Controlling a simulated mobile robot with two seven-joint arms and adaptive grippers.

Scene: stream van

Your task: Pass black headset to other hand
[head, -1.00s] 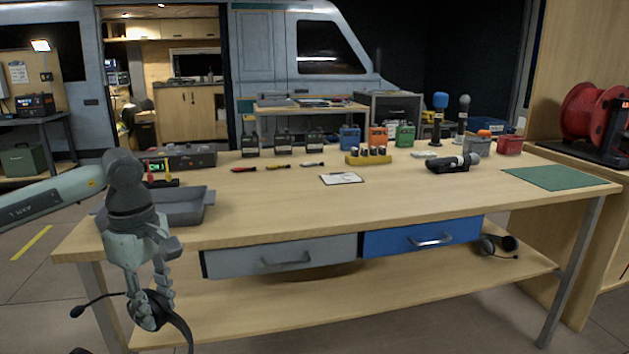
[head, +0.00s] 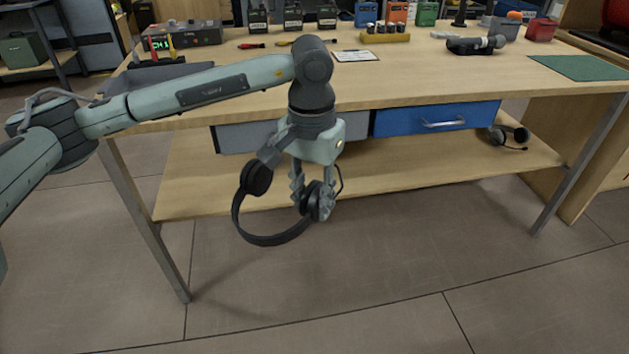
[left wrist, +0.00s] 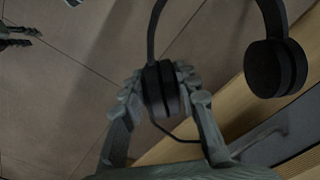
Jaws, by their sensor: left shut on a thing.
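The black headset (head: 262,238) hangs below my left gripper (head: 314,198), in front of the bench. The left gripper points down and is shut on one ear cup. The headband curves down and left to the free ear cup (head: 256,178). In the left wrist view the gripped ear cup (left wrist: 161,88) sits between the fingers, and the free cup (left wrist: 275,68) is at upper right. Part of what looks like my right gripper (left wrist: 18,36) shows at that view's left edge, apart from the headset. Its opening cannot be made out. It is not in the head view.
The workbench (head: 430,85) stands close behind the headset, with a blue drawer (head: 435,119) and a low shelf (head: 420,167). Another dark headset (head: 508,135) is on the shelf at right. The floor in front is clear.

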